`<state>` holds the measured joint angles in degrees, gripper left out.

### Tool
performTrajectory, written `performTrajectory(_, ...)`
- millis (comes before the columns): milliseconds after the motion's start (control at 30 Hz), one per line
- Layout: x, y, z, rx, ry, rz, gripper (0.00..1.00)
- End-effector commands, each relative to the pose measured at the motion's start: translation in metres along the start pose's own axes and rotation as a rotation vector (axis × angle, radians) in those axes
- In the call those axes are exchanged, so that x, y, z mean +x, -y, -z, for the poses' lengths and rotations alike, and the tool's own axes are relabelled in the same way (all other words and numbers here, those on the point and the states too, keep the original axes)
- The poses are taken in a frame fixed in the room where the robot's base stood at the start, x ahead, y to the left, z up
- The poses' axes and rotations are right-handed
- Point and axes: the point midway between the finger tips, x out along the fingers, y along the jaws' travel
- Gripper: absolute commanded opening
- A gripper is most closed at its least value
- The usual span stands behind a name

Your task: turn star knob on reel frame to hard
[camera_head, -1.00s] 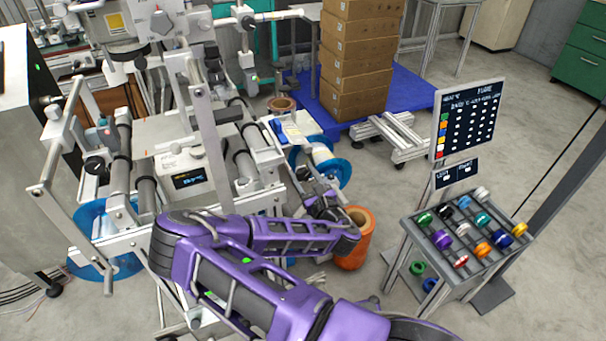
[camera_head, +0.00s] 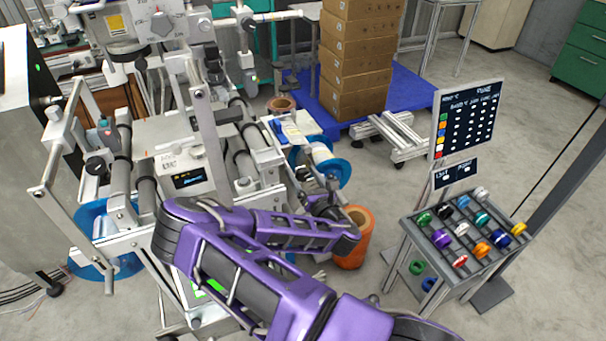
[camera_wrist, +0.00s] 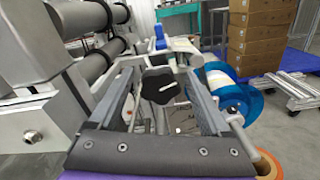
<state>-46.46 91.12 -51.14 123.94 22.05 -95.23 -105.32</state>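A black star knob (camera_wrist: 158,86) with a white line mark on its face shows in the middle of the wrist view, on the reel frame (camera_wrist: 178,50). My gripper (camera_wrist: 160,74) is open, with one finger on each side of the knob in that picture. I cannot tell whether either finger touches it. In the head view my gripper (camera_head: 322,198) is at the right side of the reel frame (camera_head: 207,140), beside a blue-flanged reel (camera_head: 334,172). The knob cannot be made out there. Any soft or hard lettering is not readable.
Grey rollers (camera_wrist: 82,20) stand close on the left in the wrist view. An orange roll (camera_head: 353,240) stands below my gripper. A rack of coloured spools (camera_head: 465,232) and a dark board (camera_head: 468,118) are at right. Stacked boxes (camera_head: 357,60) stand on a blue pallet (camera_head: 408,92).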

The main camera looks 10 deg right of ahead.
Motion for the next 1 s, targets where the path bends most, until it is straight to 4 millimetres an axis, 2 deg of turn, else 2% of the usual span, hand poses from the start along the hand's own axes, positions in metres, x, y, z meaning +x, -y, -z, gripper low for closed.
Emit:
performTrajectory(300,-0.001,0.0,0.0,-0.001,0.0,0.0,0.85)
performTrajectory(467,-0.017,0.001,0.0,-0.002,-0.002,0.002,0.85)
performTrajectory(567,-0.036,0.0,0.0,-0.003,-0.002,0.002,0.85)
performTrajectory(900,-0.121,0.001,0.0,-0.004,-0.005,0.004,0.85)
performTrajectory(1000,-0.14,0.0,0.002,-0.006,-0.007,0.001,0.85)
